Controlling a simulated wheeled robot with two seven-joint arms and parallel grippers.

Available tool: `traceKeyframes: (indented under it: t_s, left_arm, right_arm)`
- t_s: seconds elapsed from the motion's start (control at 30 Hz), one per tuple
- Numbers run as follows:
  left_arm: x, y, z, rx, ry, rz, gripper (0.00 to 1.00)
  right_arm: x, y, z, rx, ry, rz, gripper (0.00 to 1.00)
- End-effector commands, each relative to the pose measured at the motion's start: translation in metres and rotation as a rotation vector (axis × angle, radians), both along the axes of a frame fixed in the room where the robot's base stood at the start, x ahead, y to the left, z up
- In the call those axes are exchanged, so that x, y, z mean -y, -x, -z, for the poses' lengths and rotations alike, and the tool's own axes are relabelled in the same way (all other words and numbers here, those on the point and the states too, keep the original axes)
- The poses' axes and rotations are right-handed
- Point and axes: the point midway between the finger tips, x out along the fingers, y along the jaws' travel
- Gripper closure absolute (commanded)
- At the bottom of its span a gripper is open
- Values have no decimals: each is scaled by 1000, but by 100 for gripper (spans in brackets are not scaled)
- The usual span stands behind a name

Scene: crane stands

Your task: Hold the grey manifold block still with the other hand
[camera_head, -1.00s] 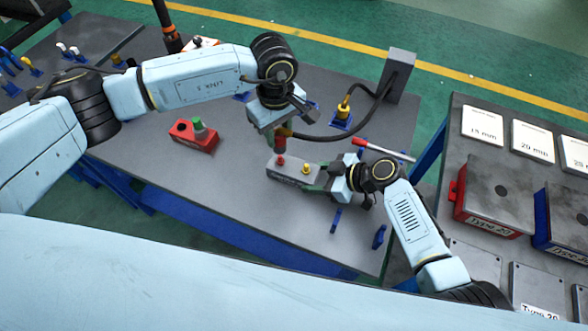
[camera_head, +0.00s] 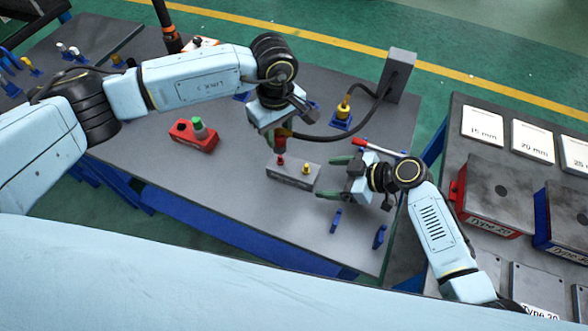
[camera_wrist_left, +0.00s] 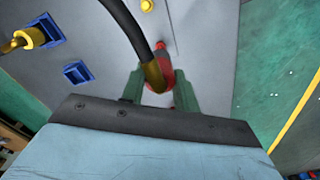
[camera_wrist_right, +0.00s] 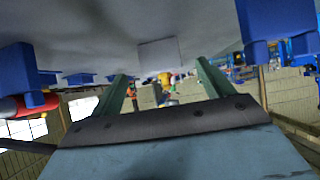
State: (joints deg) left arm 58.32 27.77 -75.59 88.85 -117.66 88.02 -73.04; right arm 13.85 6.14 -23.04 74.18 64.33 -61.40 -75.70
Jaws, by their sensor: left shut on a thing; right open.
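The grey manifold block (camera_head: 291,178) lies on the table in the head view, with a red fitting (camera_head: 280,160) and a yellow fitting (camera_head: 306,169) on top. My left gripper (camera_head: 280,138) is shut on a red hose connector (camera_wrist_left: 158,88) with a black hose, above the block's red fitting. The red fitting also shows in the left wrist view (camera_wrist_left: 161,47). My right gripper (camera_head: 323,177) is open and empty, its green fingertips just off the block's right end. The block appears between those fingers in the right wrist view (camera_wrist_right: 158,54).
The black hose loops to a grey post (camera_head: 400,75) at the back. A red box with a green knob (camera_head: 194,136) stands left. A red-and-white rod (camera_head: 383,149) lies behind my right gripper. Blue brackets (camera_head: 336,221) stand at the front. A side table holds Type-labelled boxes.

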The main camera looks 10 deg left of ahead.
Motion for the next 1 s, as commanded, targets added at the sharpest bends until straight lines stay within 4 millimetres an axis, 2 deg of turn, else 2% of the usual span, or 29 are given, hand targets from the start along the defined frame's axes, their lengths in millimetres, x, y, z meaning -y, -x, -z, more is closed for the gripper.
traceKeyframes:
  t_s: [0.03, 0.2, 0.4, 0.57, 1.0]
  left_arm:
    - [0, 0, 0, 1, 1, 0, 95]
    - [0, 0, 0, 1, 1, 0, 95]
    - [0, 0, 0, 1, 1, 0, 95]
    - [0, 0, -5, 1, 1, 0, 95]
    - [0, 0, -38, 1, 0, 0, 95]
  right_arm:
    - [10, 2, -5, 1, 3, 1, 20]
    - [36, 7, -24, 2, 2, 1, 20]
    - [54, 10, -37, 0, 1, 1, 20]
    - [57, 11, -42, -2, 0, 0, 20]
    - [56, 11, -57, -1, 0, 1, 20]
